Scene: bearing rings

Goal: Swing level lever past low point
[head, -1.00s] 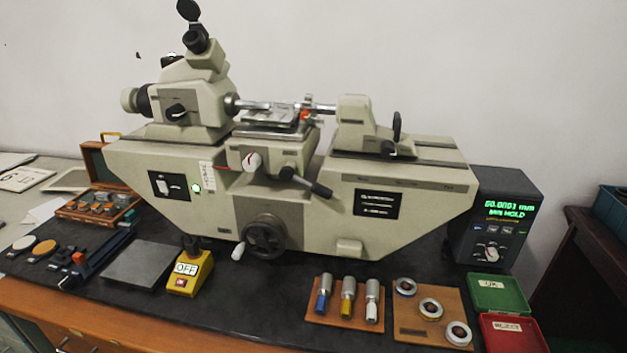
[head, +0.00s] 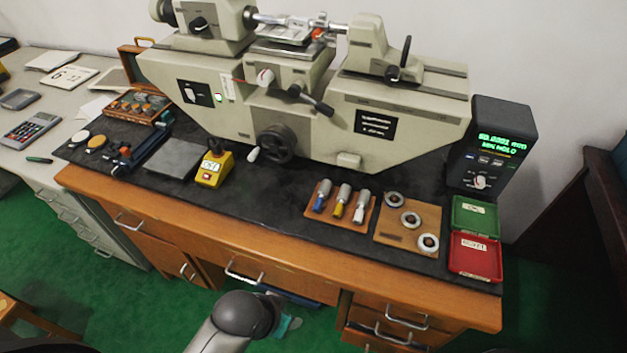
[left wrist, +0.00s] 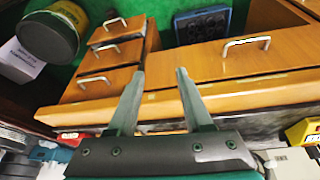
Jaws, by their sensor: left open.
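The measuring machine (head: 310,125) stands on the dark bench mat in the head view. A black-handled lever (head: 318,103) sticks out from the front of its middle stage and slopes down to the right; this looks like the level lever. My left gripper (left wrist: 160,72) is open and empty in the left wrist view, its fingers apart in front of the wooden drawers. The lever is not clear in the left wrist view. One of my arm links shows at the bottom of the head view, well below the lever. My right gripper is not in view.
A handwheel (head: 276,143) sits below the lever. Setting plugs on a wooden block (head: 325,212), a ring board (head: 388,235), a green tray (head: 475,222), a red tray (head: 478,265) and a yellow switch box (head: 212,170) stand along the bench front. The front middle mat is clear.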

